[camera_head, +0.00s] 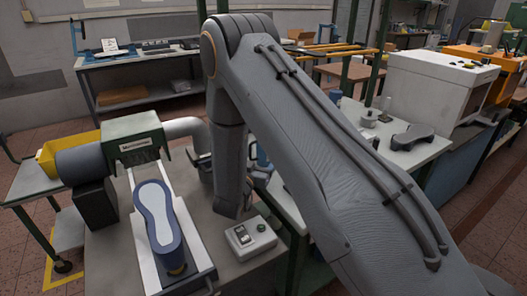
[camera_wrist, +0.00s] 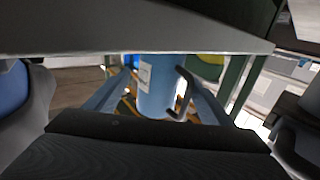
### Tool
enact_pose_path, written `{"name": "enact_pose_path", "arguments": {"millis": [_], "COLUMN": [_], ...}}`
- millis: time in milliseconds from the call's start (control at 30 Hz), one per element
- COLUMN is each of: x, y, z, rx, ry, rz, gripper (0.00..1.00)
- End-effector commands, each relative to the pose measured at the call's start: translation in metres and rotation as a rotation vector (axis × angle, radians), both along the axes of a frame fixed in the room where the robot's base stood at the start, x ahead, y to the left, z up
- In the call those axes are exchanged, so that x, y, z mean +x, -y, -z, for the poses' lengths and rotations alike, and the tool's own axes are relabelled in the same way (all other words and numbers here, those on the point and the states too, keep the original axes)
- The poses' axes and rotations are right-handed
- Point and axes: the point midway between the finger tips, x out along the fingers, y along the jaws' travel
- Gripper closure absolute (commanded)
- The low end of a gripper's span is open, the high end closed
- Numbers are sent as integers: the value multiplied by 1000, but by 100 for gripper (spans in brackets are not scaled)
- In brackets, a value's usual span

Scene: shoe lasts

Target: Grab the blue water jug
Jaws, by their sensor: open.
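The blue water jug (camera_wrist: 158,85) stands in the middle of the wrist view. It has a pale label on its left side and a dark handle on its right. A grey slab edge hides its top. My gripper (camera_wrist: 162,102) is open and empty, with one dark finger at each side of the wrist view. The jug lies ahead, between the finger directions, and I see no contact. In the head view my arm covers the middle, and I cannot make out the gripper or clearly identify the jug there.
The grey slab (camera_wrist: 130,28) crosses the top of the wrist view, close above. Blue-grey rails flank the jug, and a green leg (camera_wrist: 234,80) stands right. In the head view, a blue shoe last (camera_head: 158,218) and a grey control box (camera_head: 243,237) sit on the workbench beside my arm.

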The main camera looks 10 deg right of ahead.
Motion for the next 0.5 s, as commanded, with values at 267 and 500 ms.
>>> {"name": "enact_pose_path", "arguments": {"millis": [267, 500], "x": [28, 30], "y": [19, 20], "z": [-1, 0], "rx": [0, 0], "ry": [0, -1], "rz": [2, 0], "gripper": [25, 25]}}
